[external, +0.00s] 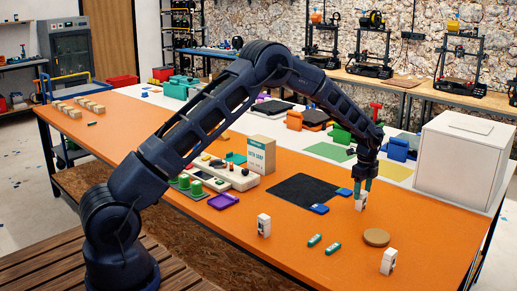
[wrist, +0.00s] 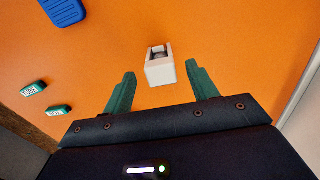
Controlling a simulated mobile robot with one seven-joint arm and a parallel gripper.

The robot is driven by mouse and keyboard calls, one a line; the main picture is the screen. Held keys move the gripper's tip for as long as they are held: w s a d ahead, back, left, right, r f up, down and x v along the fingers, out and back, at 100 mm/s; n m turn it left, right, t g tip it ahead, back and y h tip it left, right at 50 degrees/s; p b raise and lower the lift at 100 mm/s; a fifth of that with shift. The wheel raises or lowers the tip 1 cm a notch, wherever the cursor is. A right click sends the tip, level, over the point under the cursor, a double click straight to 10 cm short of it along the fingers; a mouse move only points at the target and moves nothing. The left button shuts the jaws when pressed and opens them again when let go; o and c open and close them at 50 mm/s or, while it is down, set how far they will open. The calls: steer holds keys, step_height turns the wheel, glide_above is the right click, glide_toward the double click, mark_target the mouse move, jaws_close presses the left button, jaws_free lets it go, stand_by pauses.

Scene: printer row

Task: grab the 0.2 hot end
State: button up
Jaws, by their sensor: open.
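My gripper (external: 363,187) is open, with its green fingers pointing down at the orange table. In the wrist view, a white block (wrist: 160,72) with a grey part in its open top stands between and slightly beyond the fingertips (wrist: 161,69), with gaps at both sides. In the external view, this block (external: 361,204) is just under the fingers. Similar white blocks stand at front left (external: 264,225) and front right (external: 388,262). Two small green pieces with white labels (external: 314,240) (external: 333,248) lie between them. I cannot read which one is marked 0.2.
A round tan disc (external: 376,237) lies near the right white block. A blue piece (external: 320,209) and a dark mat (external: 301,190) lie left of my gripper. A large white box (external: 463,160) stands to the right. The orange surface around the gripper is mostly clear.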

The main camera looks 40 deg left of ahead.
mark_target(363, 192)
step_height(363, 192, down, 4)
steer(key=shift+w+f, duration=0.1)
steer(key=c, duration=1.1)
